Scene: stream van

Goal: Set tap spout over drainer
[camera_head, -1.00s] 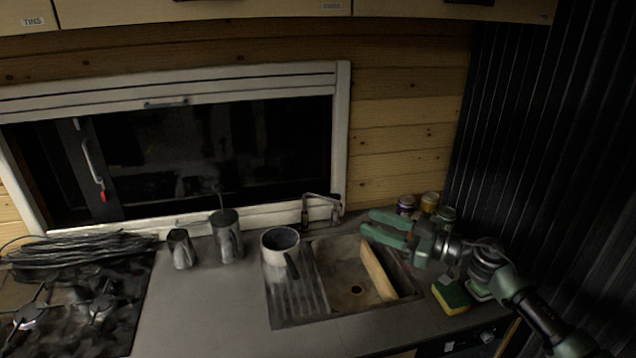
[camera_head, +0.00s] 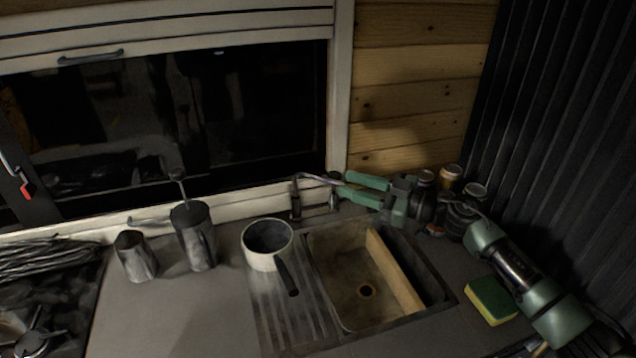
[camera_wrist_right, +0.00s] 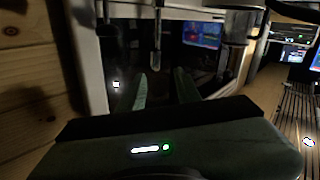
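The metal tap (camera_head: 296,200) stands behind the sink. Its thin spout (camera_head: 318,178) reaches right, towards my right gripper, and is not over the drainer. The ribbed drainer (camera_head: 274,312) is left of the basin (camera_head: 345,290). My right gripper (camera_head: 338,184) is open at the spout's right end, its green fingers pointing left. In the right wrist view, a hanging metal piece, seemingly the spout's end (camera_wrist_right: 156,52), shows just beyond and between the two fingers (camera_wrist_right: 162,86); I cannot tell whether they touch it. My left gripper is out of view.
A white saucepan (camera_head: 262,261) stands on the drainer's back part, handle towards the front. A wooden board (camera_head: 394,270) leans in the basin. Several jars (camera_head: 450,178) and a sponge (camera_head: 491,300) are right.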

